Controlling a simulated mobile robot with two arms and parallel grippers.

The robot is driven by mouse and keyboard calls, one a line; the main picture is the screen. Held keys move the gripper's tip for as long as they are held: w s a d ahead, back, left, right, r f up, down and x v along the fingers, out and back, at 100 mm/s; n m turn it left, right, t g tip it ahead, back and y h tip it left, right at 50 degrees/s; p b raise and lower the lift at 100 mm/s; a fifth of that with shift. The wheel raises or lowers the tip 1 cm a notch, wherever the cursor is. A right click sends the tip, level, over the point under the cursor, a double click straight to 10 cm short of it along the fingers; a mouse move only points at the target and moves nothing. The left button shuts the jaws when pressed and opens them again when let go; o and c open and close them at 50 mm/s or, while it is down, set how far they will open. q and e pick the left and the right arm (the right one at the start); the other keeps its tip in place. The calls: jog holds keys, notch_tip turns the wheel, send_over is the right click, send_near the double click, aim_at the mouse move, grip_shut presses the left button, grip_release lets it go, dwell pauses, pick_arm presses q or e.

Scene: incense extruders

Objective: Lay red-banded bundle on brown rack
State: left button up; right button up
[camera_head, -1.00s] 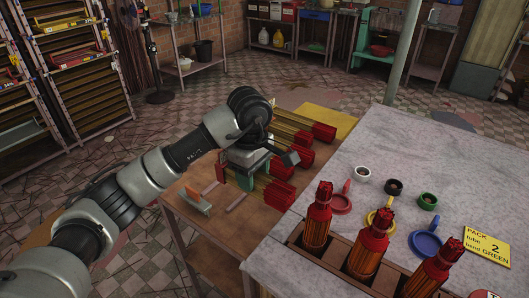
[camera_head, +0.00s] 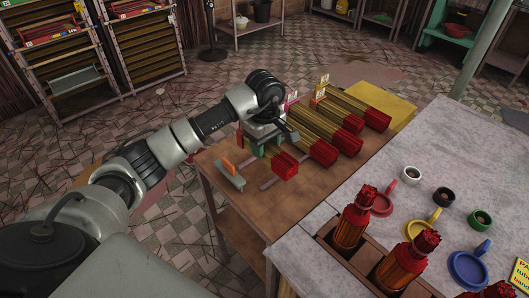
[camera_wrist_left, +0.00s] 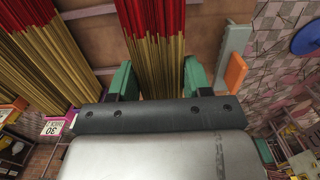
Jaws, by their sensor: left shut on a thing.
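My left gripper (camera_head: 264,143) is shut on an incense bundle (camera_head: 286,167) with red ends and tan sticks, over the brown wooden table. In the left wrist view, the green fingers (camera_wrist_left: 158,82) clasp the sides of this bundle (camera_wrist_left: 160,45). Its red end points away from the wrist. A coloured band is hidden or cannot be made out. I cannot tell how far it is above the table. Brown-shelved racks (camera_head: 140,62) stand at the back left; which one the task means is not clear. My right gripper is not in view.
Several similar bundles (camera_head: 347,141) lie beside the held one, with tags at their far ends. A grey holder with an orange block (camera_head: 229,179) sits left of it. The grey table (camera_head: 310,262) carries upright bundles, cups and coloured rings. Open tiled floor lies before the racks.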

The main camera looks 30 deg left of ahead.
pick_arm(q)
jog(key=shift+a+f, duration=0.3)
jog(key=shift+a, duration=0.05)
notch_tip(320, 180, down, 3)
jog(key=shift+f+p, duration=0.15)
jog(key=shift+p, duration=0.2)
jog(key=shift+f, duration=0.25)
jog(key=o, duration=1)
jog(key=shift+f, duration=0.1)
jog(key=shift+o, duration=0.2)
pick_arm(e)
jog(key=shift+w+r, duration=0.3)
pick_arm(q)
jog(key=shift+r, duration=0.3)
notch_tip(320, 180, up, 12)
jog(key=shift+a+f+b, duration=0.1)
jog(key=shift+f+b, duration=0.05)
jog(key=shift+b, duration=0.55)
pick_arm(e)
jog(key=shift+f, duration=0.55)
